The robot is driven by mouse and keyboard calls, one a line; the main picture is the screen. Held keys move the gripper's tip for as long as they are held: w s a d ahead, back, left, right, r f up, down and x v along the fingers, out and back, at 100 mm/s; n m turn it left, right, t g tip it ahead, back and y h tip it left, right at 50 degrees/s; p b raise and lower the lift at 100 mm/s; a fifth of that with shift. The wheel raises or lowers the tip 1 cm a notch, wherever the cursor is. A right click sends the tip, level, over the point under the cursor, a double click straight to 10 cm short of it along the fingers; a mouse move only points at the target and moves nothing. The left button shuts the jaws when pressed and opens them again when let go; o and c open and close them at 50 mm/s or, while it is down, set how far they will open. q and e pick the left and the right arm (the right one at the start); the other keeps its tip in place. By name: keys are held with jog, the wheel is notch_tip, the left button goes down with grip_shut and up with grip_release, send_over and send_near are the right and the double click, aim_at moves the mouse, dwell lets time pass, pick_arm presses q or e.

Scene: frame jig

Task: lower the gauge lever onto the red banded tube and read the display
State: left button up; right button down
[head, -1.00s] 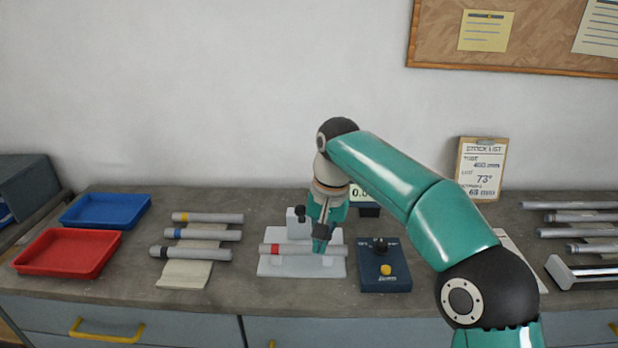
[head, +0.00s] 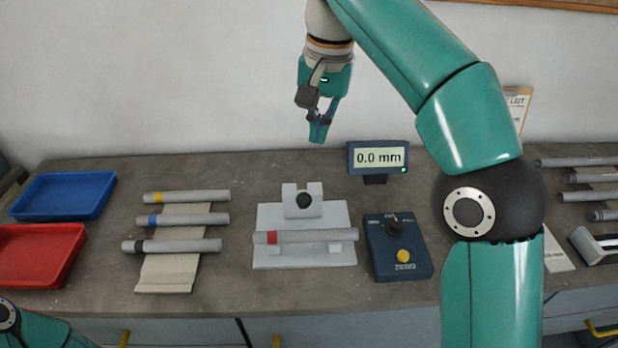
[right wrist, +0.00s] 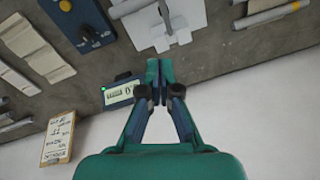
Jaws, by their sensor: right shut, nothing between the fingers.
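The grey tube with a red band (head: 305,237) lies across the front of the white gauge plate (head: 333,218). Behind it stands a white block with a round black knob (head: 304,201), which I take to be the gauge lever's end; the lever does not visibly rest on the tube. The display (head: 378,158) reads 0.0 mm; it also shows in the right wrist view (right wrist: 121,92). My right gripper (head: 318,136) is shut and empty, above and behind the gauge, touching nothing. Its closed fingertips show in the right wrist view (right wrist: 160,68). My left gripper is out of view.
A blue box with a yellow button (head: 398,247) and a black knob sits right of the plate. Three banded tubes (head: 186,220) lie on a beige rack at left. Blue (head: 64,196) and red (head: 38,255) trays stand farther left. Several bare tubes (head: 592,178) lie at far right.

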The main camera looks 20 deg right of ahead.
aim_at(303, 199)
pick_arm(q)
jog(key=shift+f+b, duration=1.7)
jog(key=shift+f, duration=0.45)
pick_arm(e)
notch_tip(303, 199, down, 8)
jog(key=s+a, duration=0.2)
jog(key=shift+s+a, duration=0.25)
jog(key=shift+a, duration=0.05)
